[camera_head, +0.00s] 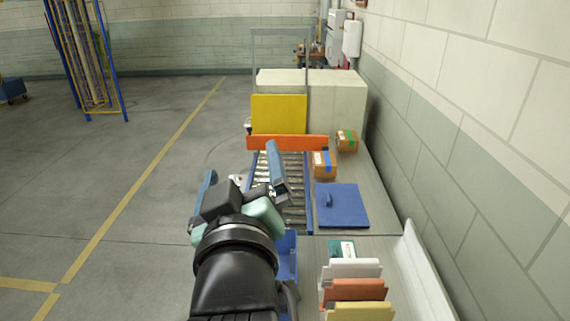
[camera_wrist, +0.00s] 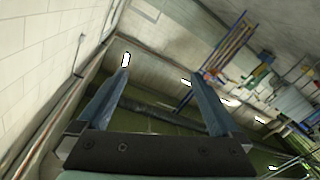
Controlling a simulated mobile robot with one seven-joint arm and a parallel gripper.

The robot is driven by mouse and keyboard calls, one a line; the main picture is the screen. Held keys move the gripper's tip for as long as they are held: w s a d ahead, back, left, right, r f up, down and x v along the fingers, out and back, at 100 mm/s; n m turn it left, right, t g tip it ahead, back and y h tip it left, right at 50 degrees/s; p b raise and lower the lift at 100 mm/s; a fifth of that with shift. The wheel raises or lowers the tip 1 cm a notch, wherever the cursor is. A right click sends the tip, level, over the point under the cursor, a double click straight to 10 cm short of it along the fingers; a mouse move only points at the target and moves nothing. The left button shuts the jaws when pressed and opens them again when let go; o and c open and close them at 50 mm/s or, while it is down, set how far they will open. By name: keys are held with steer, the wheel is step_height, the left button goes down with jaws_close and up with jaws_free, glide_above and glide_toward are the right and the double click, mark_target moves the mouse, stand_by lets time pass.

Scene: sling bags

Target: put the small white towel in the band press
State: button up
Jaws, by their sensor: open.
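My gripper (camera_head: 242,176) is open, its two blue-grey fingers spread wide above the left side of the roller conveyor. In the wrist view my gripper (camera_wrist: 161,82) shows nothing between its fingers, only wall and structure far behind. I cannot make out the small white towel for certain; a small whitish patch shows behind the gripper, too small to tell. The band press is not clearly identifiable. A pale block-like unit (camera_head: 340,98) with a grey frame arch (camera_head: 281,32) and yellow panel (camera_head: 278,114) stands at the far end of the conveyor and may be it.
The roller conveyor (camera_head: 293,200) has an orange bar (camera_head: 287,142) across its far end. Cardboard boxes (camera_head: 324,168) and a blue lidded panel (camera_head: 343,206) lie on the right-hand counter. White, orange and yellow upright panels (camera_head: 352,289) stand nearer. A wall bounds the right; open floor lies left.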

steer(key=s+d+r+m+t, duration=0.2)
steer(key=s+r+t, duration=0.1)
steer(key=r, duration=0.5)
steer(key=s+d+r+m+t+h, duration=0.1)
steer(key=s+r+m+t, duration=0.1)
steer(key=s+r, duration=0.3)
steer(key=s+d+r+m+t+h, duration=0.1)
steer(key=s+r+t, duration=0.3)
steer(key=r, duration=0.7)
steer(key=shift+d+m+t, duration=0.3)
steer(key=shift+d+m, duration=0.4)
steer(key=shift+d, duration=0.1)
